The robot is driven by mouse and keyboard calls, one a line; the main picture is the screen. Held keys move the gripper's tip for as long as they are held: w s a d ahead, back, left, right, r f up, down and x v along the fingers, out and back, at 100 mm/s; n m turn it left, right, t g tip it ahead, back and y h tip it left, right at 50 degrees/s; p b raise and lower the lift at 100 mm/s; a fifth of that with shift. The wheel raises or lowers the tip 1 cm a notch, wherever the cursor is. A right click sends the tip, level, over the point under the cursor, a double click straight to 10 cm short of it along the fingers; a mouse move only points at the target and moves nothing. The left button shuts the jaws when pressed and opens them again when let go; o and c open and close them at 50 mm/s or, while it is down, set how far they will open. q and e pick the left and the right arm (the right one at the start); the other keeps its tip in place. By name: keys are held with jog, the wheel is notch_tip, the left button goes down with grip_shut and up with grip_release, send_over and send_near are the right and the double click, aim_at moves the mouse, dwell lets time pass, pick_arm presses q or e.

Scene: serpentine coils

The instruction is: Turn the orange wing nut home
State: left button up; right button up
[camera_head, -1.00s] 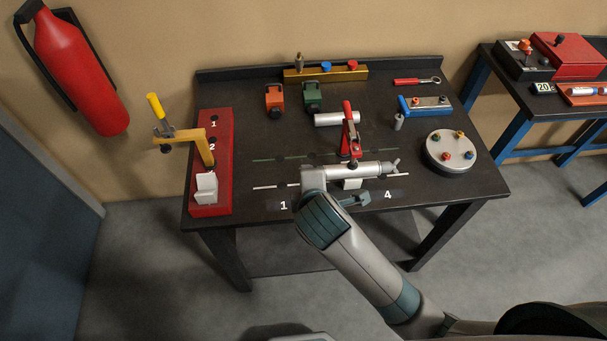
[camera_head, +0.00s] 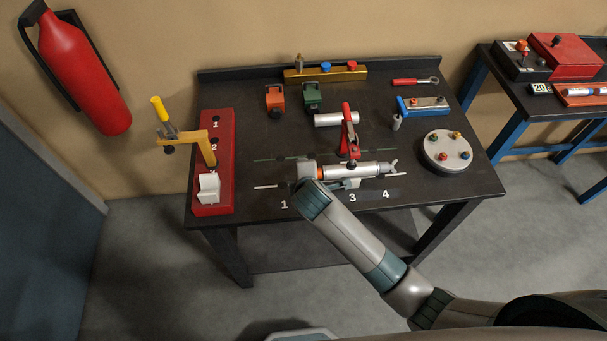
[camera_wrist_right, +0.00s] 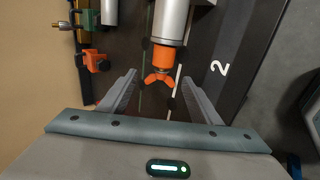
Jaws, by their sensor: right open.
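The orange wing nut (camera_wrist_right: 160,78) shows in the right wrist view. It sits on the end of a silver cylinder (camera_wrist_right: 170,22) with an orange collar (camera_wrist_right: 163,56). In the head view the cylinder (camera_head: 345,170) lies along the table with its orange end (camera_head: 320,172) facing left; the wings are hidden there. My right gripper (camera_wrist_right: 159,82) is open, one finger on either side of the wing nut, with a gap visible on both sides. In the head view my right wrist (camera_head: 312,198) is in front of the cylinder's left end. My left gripper is not in view.
A red toggle clamp (camera_head: 350,130) stands over the cylinder. A loose silver tube (camera_head: 335,119) lies behind it. A red block with a yellow-handled clamp (camera_head: 215,130) stands at the left, and a round plate with knobs (camera_head: 448,152) at the right. The table's front strip is clear.

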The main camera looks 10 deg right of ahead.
jog(key=shift+c, duration=0.6)
jog(key=c, duration=1)
jog(key=shift+o, duration=0.2)
jog(key=shift+f, duration=0.15)
jog(key=t+b, duration=0.1)
jog(key=b, duration=0.1)
jog(key=shift+s+f+t+b, duration=0.15)
jog(key=shift+f+t+b, duration=0.15)
jog(key=shift+f+t, duration=0.1)
jog(key=t+b, duration=0.2)
jog(key=b, duration=0.3)
jog(key=t+b, duration=0.2)
jog(key=b, duration=0.2)
jog(key=shift+s+f+t+b, duration=0.1)
jog(key=shift+f+t+b, duration=0.2)
jog(key=shift+f+b, duration=0.05)
jog(key=shift+r+t+b, duration=0.2)
jog(key=shift+t+b, duration=0.1)
jog(key=shift+b, duration=0.45)
